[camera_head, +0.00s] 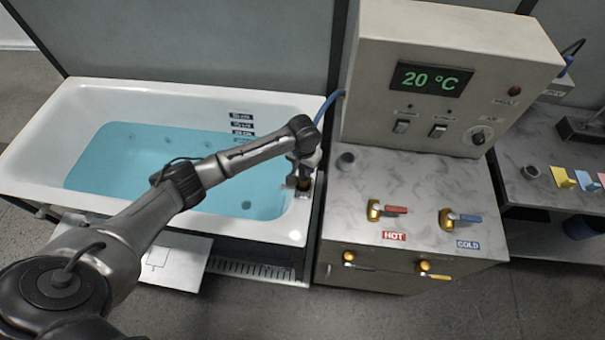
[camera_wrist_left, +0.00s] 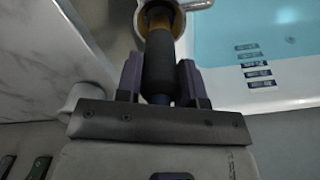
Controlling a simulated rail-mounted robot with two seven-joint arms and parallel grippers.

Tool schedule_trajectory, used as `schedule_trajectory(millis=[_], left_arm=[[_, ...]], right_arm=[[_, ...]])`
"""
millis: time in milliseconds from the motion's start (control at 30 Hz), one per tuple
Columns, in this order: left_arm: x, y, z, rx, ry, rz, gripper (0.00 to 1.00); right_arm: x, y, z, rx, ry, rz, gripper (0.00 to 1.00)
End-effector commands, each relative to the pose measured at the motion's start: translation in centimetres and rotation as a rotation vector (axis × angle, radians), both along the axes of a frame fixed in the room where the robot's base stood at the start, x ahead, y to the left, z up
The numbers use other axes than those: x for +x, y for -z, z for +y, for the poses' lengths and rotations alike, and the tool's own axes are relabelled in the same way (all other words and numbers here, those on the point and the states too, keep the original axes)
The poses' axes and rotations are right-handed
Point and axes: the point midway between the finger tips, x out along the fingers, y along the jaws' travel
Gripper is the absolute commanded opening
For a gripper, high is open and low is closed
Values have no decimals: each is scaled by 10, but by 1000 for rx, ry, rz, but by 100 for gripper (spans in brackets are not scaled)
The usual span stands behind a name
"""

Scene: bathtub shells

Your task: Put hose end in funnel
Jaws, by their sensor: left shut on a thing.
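My left gripper (camera_head: 303,182) is over the right end rim of the tub, pointing down. In the left wrist view, its two fingers (camera_wrist_left: 159,72) are shut on the dark grip of the hose end (camera_wrist_left: 160,62). A round metal-rimmed opening, which looks like the funnel (camera_wrist_left: 143,24), surrounds the brass tip of the hose end in that view. I cannot tell how deep the tip sits in it, or whether they touch. The blue hose (camera_head: 328,106) runs from the control box down behind my left arm. My right gripper is out of view.
The white bathtub (camera_head: 60,100) holds blue water. A marble counter (camera_head: 400,185) with a hot tap (camera_head: 387,209), a cold tap (camera_head: 458,218) and a grey cylinder (camera_head: 346,160) stands to the right. The control box (camera_head: 440,40) rises behind it, its display reading 20 °C.

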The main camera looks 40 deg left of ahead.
Motion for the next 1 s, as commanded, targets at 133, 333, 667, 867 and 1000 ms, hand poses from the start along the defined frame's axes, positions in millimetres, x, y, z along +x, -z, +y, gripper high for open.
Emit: schedule_trajectory(millis=[133,333,667,867,1000], left_arm=[[0,10,0,0,-1,1,8],[-1,35,-1,0,1,2,8],[0,38,0,0,0,0,8],[0,41,0,0,0,0,43],[0,41,0,0,0,0,56]], right_arm=[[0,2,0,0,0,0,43],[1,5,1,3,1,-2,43],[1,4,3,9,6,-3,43],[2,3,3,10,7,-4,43],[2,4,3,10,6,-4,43]])
